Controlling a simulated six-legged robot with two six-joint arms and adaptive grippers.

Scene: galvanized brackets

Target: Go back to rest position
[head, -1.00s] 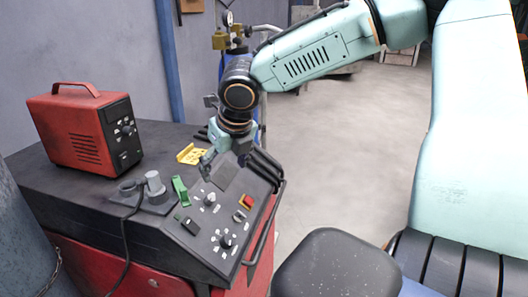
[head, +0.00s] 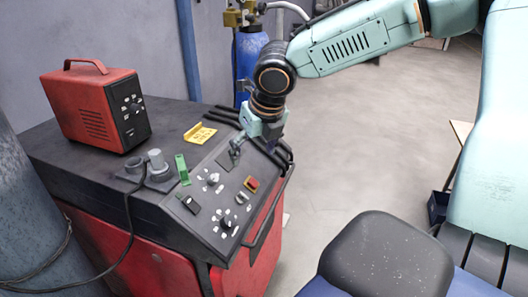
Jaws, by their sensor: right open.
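My right gripper (head: 238,150) is open and empty over the far right part of the sloped control panel (head: 205,235). Its fingers point down toward a dark square patch; I cannot tell whether they touch the panel. The arm reaches in from the upper right. My left gripper is out of view.
A red power unit (head: 97,108) and a yellow sign (head: 200,133) sit on the machine top. A blue gas cylinder (head: 250,55) stands behind. A dark seat (head: 388,258) is at the lower right. A cable hangs at left. The floor to the right is mostly clear.

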